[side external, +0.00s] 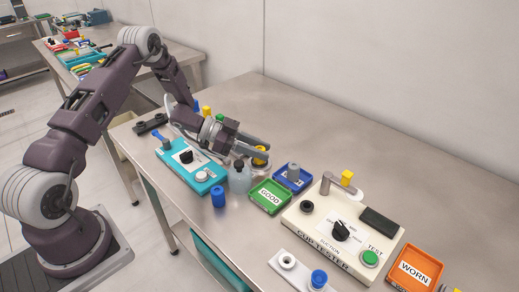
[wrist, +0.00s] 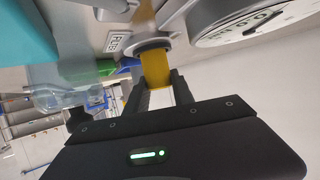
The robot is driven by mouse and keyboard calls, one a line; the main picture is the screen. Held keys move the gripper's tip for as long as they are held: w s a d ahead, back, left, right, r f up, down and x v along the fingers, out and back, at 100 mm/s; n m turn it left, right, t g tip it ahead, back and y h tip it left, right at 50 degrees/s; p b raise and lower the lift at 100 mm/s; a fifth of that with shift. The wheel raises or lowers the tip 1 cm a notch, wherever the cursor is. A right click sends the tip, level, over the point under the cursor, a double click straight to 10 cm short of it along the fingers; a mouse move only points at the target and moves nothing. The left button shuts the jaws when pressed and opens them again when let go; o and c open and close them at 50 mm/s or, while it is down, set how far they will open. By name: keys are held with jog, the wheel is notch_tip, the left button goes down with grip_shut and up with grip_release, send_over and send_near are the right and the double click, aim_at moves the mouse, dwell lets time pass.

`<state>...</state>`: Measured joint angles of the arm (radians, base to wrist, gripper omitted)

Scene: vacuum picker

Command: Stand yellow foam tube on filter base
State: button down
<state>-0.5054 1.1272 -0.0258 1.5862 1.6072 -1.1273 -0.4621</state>
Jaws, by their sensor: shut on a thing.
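A yellow foam tube (wrist: 156,72) is between my gripper's fingertips (wrist: 158,92) in the wrist view, and my gripper is shut on it. One end of the tube meets a round grey ring (wrist: 150,44), which looks like the filter base, beside a small printed label. I cannot tell whether the tube is seated on it or just touching. In the side view, my gripper (side external: 262,149) is low over the table behind the clear bottle.
A clear bottle (side external: 239,178) stands close to my gripper. Nearby are a green GOOD tray (side external: 270,208), a blue tray (side external: 307,183) and a teal unit (side external: 205,185). The cream cup tester (side external: 300,222) is to the right.

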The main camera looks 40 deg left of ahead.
jog(key=shift+f, duration=0.15)
jog(key=c, duration=1.1)
grip_release()
